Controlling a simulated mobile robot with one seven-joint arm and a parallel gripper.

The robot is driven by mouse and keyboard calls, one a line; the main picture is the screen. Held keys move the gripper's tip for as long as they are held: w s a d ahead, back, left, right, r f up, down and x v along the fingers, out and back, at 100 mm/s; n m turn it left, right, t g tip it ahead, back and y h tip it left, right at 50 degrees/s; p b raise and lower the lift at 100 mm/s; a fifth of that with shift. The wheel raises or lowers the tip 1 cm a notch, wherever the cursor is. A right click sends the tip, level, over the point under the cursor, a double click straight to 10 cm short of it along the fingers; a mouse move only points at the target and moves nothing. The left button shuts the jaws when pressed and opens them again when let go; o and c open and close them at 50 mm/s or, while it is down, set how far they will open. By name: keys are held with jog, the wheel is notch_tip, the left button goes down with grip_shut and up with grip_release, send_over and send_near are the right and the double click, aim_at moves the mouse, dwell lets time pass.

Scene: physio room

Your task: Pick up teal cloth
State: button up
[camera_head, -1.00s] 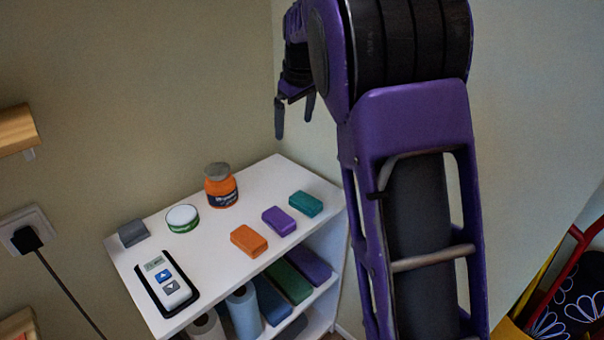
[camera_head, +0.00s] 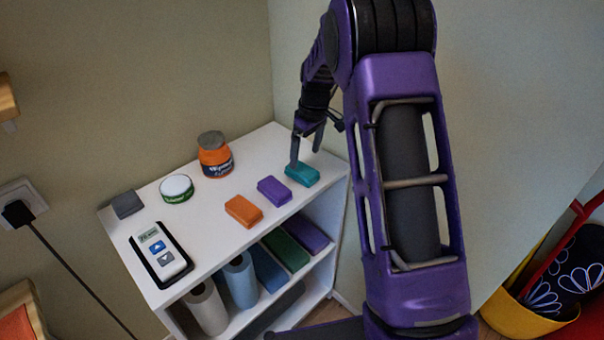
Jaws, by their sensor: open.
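The teal cloth (camera_head: 303,175) is a small folded block lying on the white shelf top, near its right end. My gripper (camera_head: 306,158) is open and points down at the cloth. One finger reaches down at the cloth's left far side; the other shows above its far right part. I cannot tell whether a finger touches the cloth. The cloth is mostly in plain view and rests on the shelf.
On the white shelf (camera_head: 213,222) are a purple cloth (camera_head: 274,191), an orange cloth (camera_head: 243,211), a grey block (camera_head: 126,204), a green-white tin (camera_head: 177,188), an orange jar (camera_head: 215,156) and a remote-like device (camera_head: 160,252). A wall stands close behind the shelf.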

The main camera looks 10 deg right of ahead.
aim_at(302, 168)
jog(key=shift+w+a+f, duration=0.1)
jog(key=shift+f, duration=0.9)
jog(key=shift+w+a+f, duration=0.1)
jog(key=shift+a+f, duration=0.05)
jog(key=shift+f, duration=0.85)
jog(key=shift+w+a+f, duration=0.1)
jog(key=shift+f, duration=0.9)
jog(key=c, duration=1.4)
notch_tip(302, 168, up, 10)
